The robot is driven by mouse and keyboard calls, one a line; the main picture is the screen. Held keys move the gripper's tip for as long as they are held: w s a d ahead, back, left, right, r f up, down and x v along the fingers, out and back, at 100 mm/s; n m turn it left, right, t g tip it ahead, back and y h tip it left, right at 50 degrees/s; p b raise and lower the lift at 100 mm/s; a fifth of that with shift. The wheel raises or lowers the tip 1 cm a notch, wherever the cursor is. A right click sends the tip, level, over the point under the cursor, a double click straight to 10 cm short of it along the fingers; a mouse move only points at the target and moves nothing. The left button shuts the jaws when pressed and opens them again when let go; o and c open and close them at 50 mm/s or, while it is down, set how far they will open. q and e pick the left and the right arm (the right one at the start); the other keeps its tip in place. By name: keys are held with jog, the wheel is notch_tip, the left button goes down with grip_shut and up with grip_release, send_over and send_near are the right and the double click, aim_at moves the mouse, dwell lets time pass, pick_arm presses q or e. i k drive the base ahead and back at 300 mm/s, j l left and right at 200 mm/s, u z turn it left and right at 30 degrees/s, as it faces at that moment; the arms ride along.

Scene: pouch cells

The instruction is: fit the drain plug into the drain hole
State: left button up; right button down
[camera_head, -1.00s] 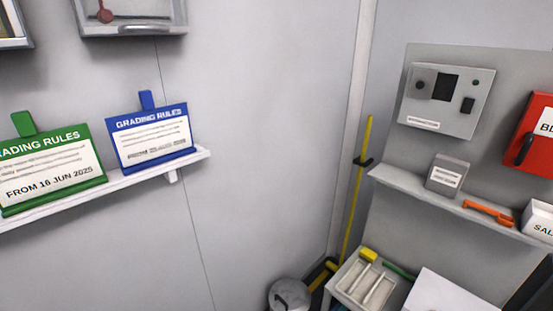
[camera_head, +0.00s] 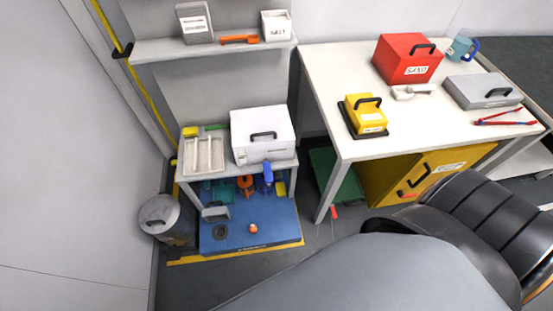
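A blue low platform (camera_head: 268,222), perhaps a spill tray, lies on the floor under a small bench. On it is a dark round ring (camera_head: 220,232) that could be the drain hole; it is too small to be sure. To its right sits a small orange-red round piece (camera_head: 253,229) that could be the drain plug, apart from the ring. Neither of my grippers shows. A dark ribbed part of my own arm and my grey body fill the lower right.
The small bench (camera_head: 285,162) carries a white box (camera_head: 262,136) and a divided tray (camera_head: 218,154). Bottles stand beneath it. A grey bin (camera_head: 160,215) is left. A white table (camera_head: 330,105) holds red and yellow boxes, with a yellow cabinet (camera_head: 440,163) below.

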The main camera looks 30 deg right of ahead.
aim_at(275, 219)
jog(key=z, duration=0.35)
jog(key=k+j+z, duration=0.15)
jog(key=k, duration=0.35)
jog(key=k+j+z, duration=0.1)
jog(key=k+j, duration=0.2)
jog(key=k, duration=0.15)
